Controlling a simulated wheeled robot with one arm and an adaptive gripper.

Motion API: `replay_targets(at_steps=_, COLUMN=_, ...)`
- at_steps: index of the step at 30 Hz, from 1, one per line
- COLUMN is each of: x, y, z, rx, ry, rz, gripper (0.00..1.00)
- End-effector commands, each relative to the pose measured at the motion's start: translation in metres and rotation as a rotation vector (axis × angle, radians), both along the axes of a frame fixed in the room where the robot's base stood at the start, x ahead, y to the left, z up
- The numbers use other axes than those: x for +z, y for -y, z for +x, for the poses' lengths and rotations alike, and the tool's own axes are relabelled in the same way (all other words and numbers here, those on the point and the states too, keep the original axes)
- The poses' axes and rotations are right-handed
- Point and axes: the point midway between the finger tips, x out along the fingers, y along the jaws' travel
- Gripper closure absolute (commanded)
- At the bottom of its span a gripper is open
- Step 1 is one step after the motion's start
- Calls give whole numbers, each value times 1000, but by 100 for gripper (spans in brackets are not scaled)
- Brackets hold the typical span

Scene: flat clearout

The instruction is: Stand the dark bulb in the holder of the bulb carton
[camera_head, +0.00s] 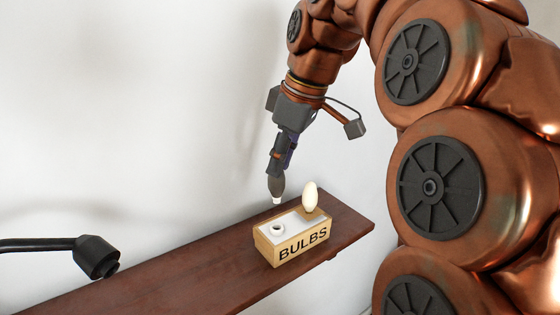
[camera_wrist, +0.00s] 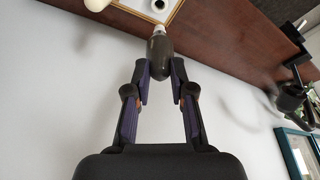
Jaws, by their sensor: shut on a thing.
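My gripper (camera_wrist: 160,75) is shut on the dark bulb (camera_wrist: 159,57), and its fingers press the bulb from both sides. In the head view the dark bulb (camera_head: 277,186) hangs with its pale base downward, above and behind the bulb carton (camera_head: 291,245). The carton is a tan box marked BULBS with a pale top. An empty ring-shaped holder (camera_head: 277,230) is on the left of its top, and a cream bulb (camera_head: 310,197) stands upright on the right. In the wrist view the holder (camera_wrist: 158,4) shows at the top edge, beyond the bulb's base.
The carton stands on a brown wooden shelf (camera_head: 180,271) along a white wall. The shelf is bare to the left of the carton. A black lamp-like fitting (camera_head: 97,257) reaches in at the left. A framed picture (camera_wrist: 298,152) shows at the right in the wrist view.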

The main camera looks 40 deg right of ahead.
Motion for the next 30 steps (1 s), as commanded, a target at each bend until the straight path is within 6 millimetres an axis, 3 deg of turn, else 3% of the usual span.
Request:
replay_targets(at_steps=18, x=-47, y=0, z=0, rx=0, ry=1, rz=0, gripper=100)
replay_targets(at_steps=30, x=-50, y=0, z=0, rx=-1, ry=1, rz=1, gripper=100)
